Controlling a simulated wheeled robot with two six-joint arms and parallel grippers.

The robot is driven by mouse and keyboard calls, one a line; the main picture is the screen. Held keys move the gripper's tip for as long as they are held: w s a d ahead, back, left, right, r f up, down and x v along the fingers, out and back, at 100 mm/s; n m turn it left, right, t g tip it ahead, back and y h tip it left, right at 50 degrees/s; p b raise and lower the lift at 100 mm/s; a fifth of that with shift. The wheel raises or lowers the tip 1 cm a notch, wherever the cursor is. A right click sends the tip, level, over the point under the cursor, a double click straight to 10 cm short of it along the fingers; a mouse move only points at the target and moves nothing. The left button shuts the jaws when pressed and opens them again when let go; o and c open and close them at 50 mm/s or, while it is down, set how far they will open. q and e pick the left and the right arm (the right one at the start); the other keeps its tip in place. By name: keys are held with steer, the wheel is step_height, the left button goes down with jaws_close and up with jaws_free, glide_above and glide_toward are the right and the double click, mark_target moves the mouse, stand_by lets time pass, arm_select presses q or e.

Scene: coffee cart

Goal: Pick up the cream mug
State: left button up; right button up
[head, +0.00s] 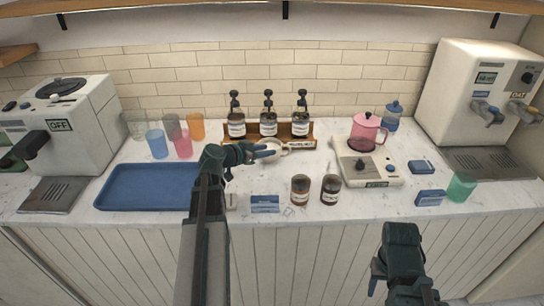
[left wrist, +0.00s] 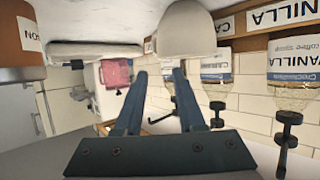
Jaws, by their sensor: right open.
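The cream mug (left wrist: 187,30) shows large in the left wrist view, just beyond my left fingertips. In the head view the mug (head: 270,146) is mostly hidden behind my left gripper (head: 262,152), in front of the bottle rack. My left gripper also shows in the left wrist view (left wrist: 160,74), with its two blue fingers apart and nothing visible between them. Whether a finger touches the mug I cannot tell. My right gripper (head: 376,280) is open and empty, low in front of the counter at the right.
A wooden rack (head: 300,130) with syrup bottles stands behind the mug. Two dark jars (head: 300,190) (head: 331,189) stand to the right. A blue tray (head: 148,187) lies left. A pink pitcher (head: 366,132) stands on a white appliance (head: 378,178). Colored cups (head: 196,126) stand behind the tray.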

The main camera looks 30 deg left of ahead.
arm_select(q)
steer(key=shift+w+f, duration=0.15)
steer(key=shift+w, duration=0.1)
steer(key=b+x, duration=0.1)
steer(key=x, duration=0.1)
steer(key=b+x, duration=0.1)
steer(key=x, duration=0.2)
steer(key=shift+f, duration=0.3)
steer(key=shift+s, duration=0.1)
jaws_close()
stand_by(1.0)
